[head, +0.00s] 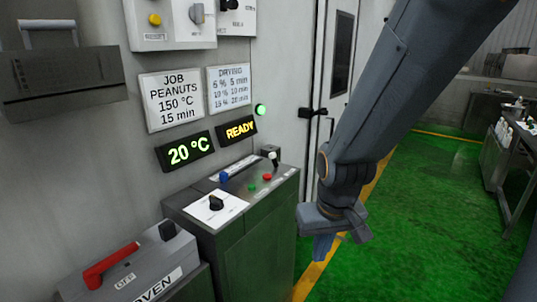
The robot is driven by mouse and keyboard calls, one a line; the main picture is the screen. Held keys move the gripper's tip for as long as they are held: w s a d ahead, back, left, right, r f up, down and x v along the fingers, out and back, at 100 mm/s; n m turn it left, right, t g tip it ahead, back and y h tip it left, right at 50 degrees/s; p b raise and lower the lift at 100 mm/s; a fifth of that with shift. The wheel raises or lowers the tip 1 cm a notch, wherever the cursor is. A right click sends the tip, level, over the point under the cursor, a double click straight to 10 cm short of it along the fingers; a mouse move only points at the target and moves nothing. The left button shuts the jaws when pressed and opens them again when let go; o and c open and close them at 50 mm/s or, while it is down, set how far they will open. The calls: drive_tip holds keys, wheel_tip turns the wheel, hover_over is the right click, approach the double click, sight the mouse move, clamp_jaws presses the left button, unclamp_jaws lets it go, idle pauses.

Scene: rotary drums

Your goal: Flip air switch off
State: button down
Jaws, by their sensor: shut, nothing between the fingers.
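A grey control cabinet (245,235) stands against the wall. Its top carries a black knob (216,203) on a white plate, a blue control (224,179), a green button (252,187), a red button (267,177) and a white-tipped lever (273,158). The labels there are too small to read, so I cannot tell which control is the air switch. My gripper (325,250) hangs to the right of the cabinet, apart from it, pointing down over the floor. It is shut and empty.
A box with a red lever (110,266) and a partly visible "OVEN" label stands at the lower left. Wall displays read 20 °C (186,151) and READY (240,129), beside a lit green lamp (261,110). The green floor (430,220) at right is open, with a bench (505,150) beyond.

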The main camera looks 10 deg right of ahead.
wheel_tip(320, 180, down, 12)
drive_tip(key=g+b, duration=0.1)
drive_tip(key=b, duration=0.8)
drive_tip(key=shift+w+r, duration=0.25)
drive_tip(key=shift+w, duration=0.15)
